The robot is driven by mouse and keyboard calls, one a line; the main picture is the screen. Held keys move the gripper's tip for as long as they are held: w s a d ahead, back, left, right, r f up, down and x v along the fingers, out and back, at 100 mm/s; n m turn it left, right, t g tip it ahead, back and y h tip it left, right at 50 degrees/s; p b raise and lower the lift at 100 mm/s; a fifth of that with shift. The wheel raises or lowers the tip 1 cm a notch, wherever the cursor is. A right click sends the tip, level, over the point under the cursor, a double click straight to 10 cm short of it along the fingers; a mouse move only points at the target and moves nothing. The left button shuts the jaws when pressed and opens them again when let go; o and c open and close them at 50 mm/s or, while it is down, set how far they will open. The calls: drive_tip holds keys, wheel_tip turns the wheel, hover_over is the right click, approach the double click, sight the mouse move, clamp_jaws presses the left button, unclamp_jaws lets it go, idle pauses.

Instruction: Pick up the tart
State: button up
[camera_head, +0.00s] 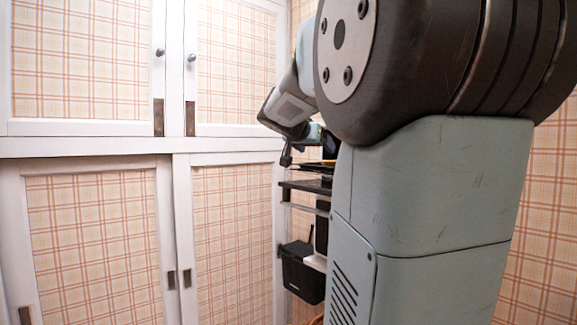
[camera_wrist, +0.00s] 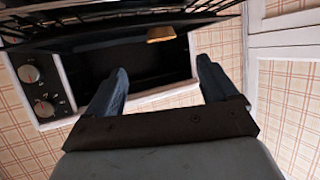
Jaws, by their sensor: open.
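A small tan-yellow piece, which looks like the tart (camera_wrist: 160,34), shows in the wrist view at the top centre, by the edge of a dark rack or shelf. Its full shape is too small and cut off to tell. My gripper (camera_wrist: 161,70) is open, with its two fingers apart and nothing between them. The tan piece appears beyond the fingertips, apart from them. In the head view my gripper (camera_head: 288,155) is partly hidden by my arm near the shelves, and I cannot make out the tart there.
A dark wire rack (camera_wrist: 75,18) crosses the top.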

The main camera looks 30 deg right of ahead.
drive_tip(key=x, duration=0.7)
drive_tip(key=shift+w+d+f, duration=0.15)
drive_tip(key=shift+f, duration=0.05)
drive_tip(key=shift+x, duration=2.55)
drive_tip(key=shift+w, duration=0.1)
drive_tip(key=c, duration=1.1)
